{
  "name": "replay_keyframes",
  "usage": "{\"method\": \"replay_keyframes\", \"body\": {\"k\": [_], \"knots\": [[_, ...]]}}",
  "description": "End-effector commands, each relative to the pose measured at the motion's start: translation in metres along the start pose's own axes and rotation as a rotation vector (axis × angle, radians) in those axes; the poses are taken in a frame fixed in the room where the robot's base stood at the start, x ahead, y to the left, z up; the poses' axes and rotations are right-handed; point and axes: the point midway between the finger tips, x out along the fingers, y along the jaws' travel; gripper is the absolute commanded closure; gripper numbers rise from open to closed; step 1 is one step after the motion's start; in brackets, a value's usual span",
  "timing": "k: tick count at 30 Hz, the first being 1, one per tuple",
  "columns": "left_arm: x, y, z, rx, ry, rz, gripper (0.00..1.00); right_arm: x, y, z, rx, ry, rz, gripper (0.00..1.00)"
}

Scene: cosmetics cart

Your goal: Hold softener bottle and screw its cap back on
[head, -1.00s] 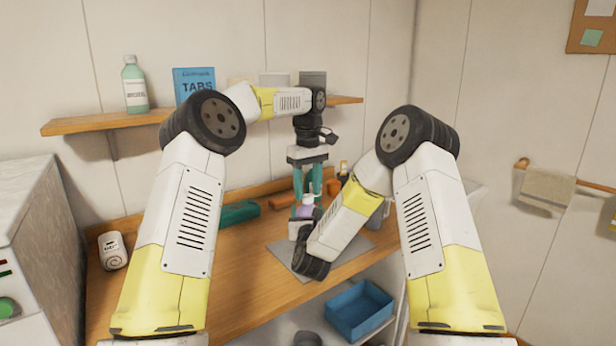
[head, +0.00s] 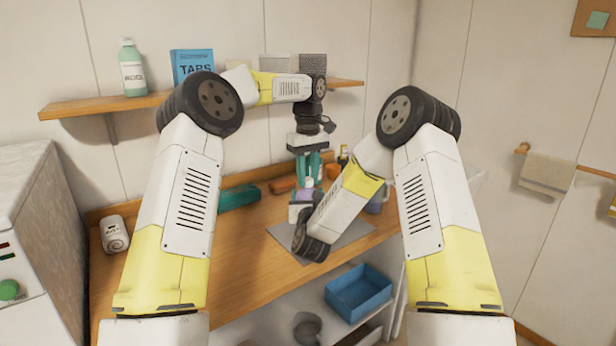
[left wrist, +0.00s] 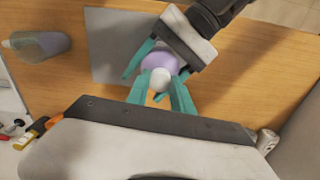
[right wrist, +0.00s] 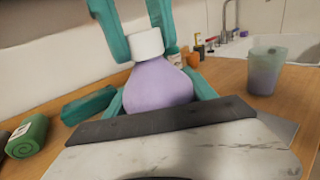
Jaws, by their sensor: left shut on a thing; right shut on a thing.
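A lilac softener bottle (right wrist: 158,88) stands upright over the grey mat (head: 348,234). My right gripper (right wrist: 160,105) is shut on its body from the side; the bottle also shows in the left wrist view (left wrist: 158,62). The white cap (right wrist: 147,44) sits at the bottle's mouth, slightly tilted in the right wrist view; whether its thread is engaged is hidden. My left gripper (head: 307,172) points down from above and is shut on the cap, with teal fingers on either side. The cap also shows in the left wrist view (left wrist: 160,80).
A lilac-filled cup (right wrist: 264,72) stands right of the bottle. A green rolled towel (right wrist: 27,137) and a teal item (head: 238,197) lie left. A white round-faced container (head: 114,234) stands at the counter's left. A blue bin (head: 358,291) sits below. The wooden shelf (head: 90,106) is behind.

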Motion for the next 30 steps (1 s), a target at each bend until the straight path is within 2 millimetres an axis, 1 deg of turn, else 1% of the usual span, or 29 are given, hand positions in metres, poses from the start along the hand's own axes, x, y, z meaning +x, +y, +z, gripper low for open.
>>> {"method": "replay_keyframes", "body": {"k": [5,18,21,23,27,28,30], "knots": [[-0.0003,0.0002,0.0001,0.341,0.001,0.001,1.0,0.0001,0.0,0.0004,0.0,-0.001,0.0,1.0],[0.0006,0.0,-0.0005,1.307,0.001,0.0,1.0,0.0001,0.0,0.0004,0.0,-0.001,0.0,1.0],[0.0007,0.0,-0.0004,1.484,0.001,0.0,1.0,0.0001,0.0,0.0004,0.0,-0.001,0.0,1.0],[0.0007,0.0,-0.0004,1.547,0.001,0.0,1.0,0.0001,0.0,0.0004,0.0,-0.001,0.0,1.0],[0.0007,0.0,-0.0005,1.538,0.001,0.0,1.0,0.0,0.0,0.0004,0.0,-0.001,0.0,1.0],[0.0007,0.0,-0.0005,1.537,0.001,0.0,0.67,0.0,0.0,0.0004,0.0,-0.001,0.0,1.0],[0.0008,0.0,-0.0005,1.537,0.001,0.0,0.53,0.0001,0.0,0.0004,0.0,-0.001,0.0,1.0]]}}
